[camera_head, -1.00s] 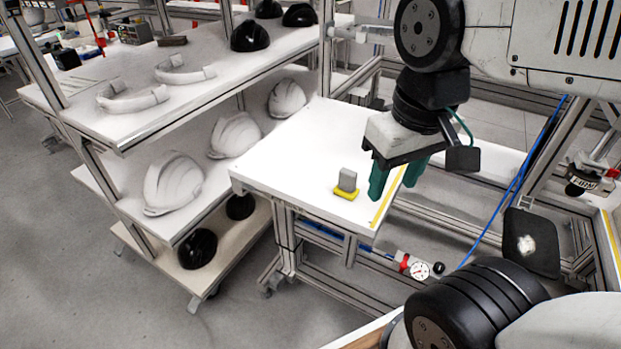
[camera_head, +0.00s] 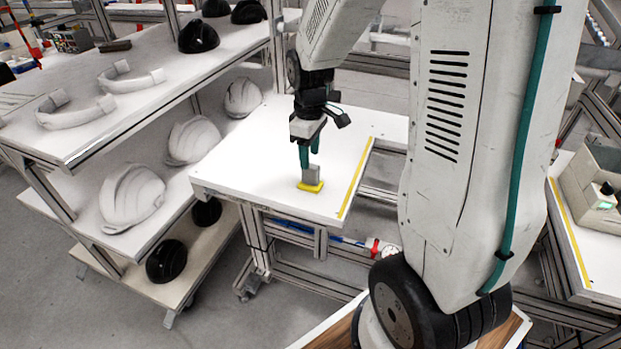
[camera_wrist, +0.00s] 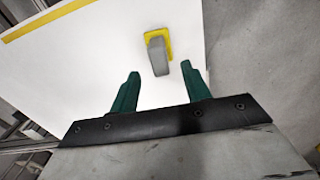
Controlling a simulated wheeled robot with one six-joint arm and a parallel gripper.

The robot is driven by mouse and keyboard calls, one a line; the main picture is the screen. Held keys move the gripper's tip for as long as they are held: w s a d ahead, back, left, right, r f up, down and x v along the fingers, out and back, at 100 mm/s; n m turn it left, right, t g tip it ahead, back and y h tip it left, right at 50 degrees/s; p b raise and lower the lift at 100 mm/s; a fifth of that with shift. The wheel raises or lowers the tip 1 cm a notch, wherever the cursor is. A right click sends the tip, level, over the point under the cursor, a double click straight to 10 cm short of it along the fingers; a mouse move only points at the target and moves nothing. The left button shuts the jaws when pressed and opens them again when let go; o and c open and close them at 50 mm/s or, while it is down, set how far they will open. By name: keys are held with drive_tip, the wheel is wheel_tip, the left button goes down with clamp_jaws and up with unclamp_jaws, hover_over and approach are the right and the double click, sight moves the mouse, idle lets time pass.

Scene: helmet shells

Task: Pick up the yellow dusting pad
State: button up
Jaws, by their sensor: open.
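The yellow dusting pad (camera_head: 311,187) lies flat on a white table near its front edge, with a grey upright block-like handle (camera_head: 312,173) on it. In the wrist view the yellow pad (camera_wrist: 160,36) and its grey handle (camera_wrist: 158,60) show ahead of the fingertips, between the lines of the two fingers. My gripper (camera_head: 309,158) is just above and behind the pad in the head view, pointing down. Its green fingers (camera_wrist: 160,75) are apart with nothing between them in the wrist view. I cannot tell from the head view whether a finger touches the handle.
The white table (camera_head: 245,160) is otherwise bare, with a yellow stripe (camera_head: 355,178) along its right side. A shelf rack at left holds white helmet shells (camera_head: 130,195), black ones (camera_head: 198,37) and white curved bands (camera_head: 75,112).

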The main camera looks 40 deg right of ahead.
sight(311, 165)
wheel_tip(311, 165, down, 7)
drive_tip(key=shift+s+f, duration=0.1)
clamp_jaws()
idle(0.3)
